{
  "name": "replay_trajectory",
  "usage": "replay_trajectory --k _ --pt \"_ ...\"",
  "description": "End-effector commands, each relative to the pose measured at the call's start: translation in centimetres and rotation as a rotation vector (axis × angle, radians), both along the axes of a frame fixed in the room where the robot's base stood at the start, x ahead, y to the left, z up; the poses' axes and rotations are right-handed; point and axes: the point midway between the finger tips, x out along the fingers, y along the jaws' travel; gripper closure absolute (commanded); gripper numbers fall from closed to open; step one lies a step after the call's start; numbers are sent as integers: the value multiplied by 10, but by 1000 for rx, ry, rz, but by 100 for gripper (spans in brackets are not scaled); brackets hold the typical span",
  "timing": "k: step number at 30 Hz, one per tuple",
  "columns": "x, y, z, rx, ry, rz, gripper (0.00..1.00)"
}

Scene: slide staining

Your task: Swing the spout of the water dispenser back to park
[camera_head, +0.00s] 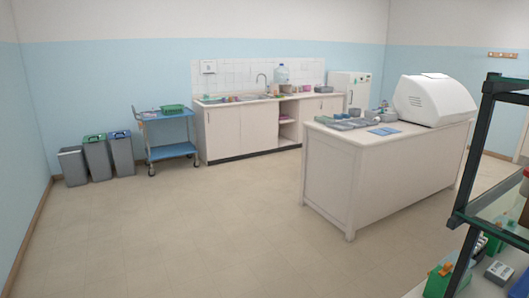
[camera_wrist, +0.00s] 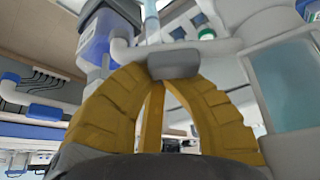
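A pale blue bottle-like container (camera_head: 281,74) stands on the far counter, right of the tap; it may be the water dispenser, but it is too small to make out a spout. My gripper (camera_wrist: 172,72) shows in the wrist view with two yellow fingers that converge toward a small grey block (camera_wrist: 173,64). The block covers the fingertips, and I cannot tell whether it is held or part of the gripper. No dispenser or spout can be made out for certain in the wrist view. My gripper is out of the head view.
An island bench (camera_head: 400,175) with a white hooded machine (camera_head: 433,99) stands right of centre. A blue trolley (camera_head: 170,151) and several bins (camera_head: 97,156) are at the back left. A dark-framed shelf (camera_head: 484,150) is close on the right. The floor (camera_head: 190,230) is clear in the middle.

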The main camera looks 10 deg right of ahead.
Motion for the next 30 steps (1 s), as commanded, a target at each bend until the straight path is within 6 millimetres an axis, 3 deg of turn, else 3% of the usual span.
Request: replay_trajectory --k 12,30 --pt "-3 20 -4 8 2 -1 100" --pt "-3 26 -3 5 3 -2 100"
